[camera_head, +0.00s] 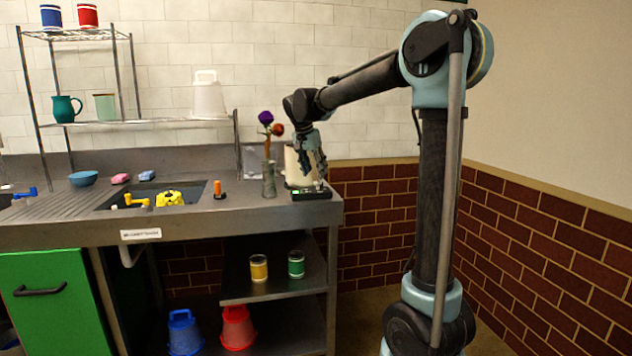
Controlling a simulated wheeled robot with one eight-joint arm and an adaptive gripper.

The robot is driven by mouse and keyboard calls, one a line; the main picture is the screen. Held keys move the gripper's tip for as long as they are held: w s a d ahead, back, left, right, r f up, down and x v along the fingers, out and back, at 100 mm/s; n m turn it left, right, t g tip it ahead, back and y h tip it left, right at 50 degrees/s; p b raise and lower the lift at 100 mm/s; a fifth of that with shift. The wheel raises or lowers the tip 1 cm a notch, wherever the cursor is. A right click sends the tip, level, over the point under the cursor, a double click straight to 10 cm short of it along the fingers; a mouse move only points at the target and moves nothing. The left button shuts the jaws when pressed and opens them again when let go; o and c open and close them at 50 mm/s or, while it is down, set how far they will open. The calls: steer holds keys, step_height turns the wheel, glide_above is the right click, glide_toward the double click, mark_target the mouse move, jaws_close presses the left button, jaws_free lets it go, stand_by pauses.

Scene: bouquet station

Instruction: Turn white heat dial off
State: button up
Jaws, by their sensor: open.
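A low black appliance (312,195) sits at the right end of the grey counter, with a small green spot on its front. A cream, rounded vessel (294,164) stands at it, partly hidden behind my gripper. A small pale spot near the appliance's top may be the white dial, but it is too small to tell, and its setting cannot be read. My gripper (316,172) points down just above the appliance, with its fingers apart and nothing seen between them. I cannot tell whether a fingertip touches the appliance.
A glass vase (269,180) with purple and orange flowers stands close left of the appliance. A wire shelf (150,123) rises behind. The brick wall is right of the counter.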

mark_target(316, 182)
steer(key=shift+x, duration=2.3)
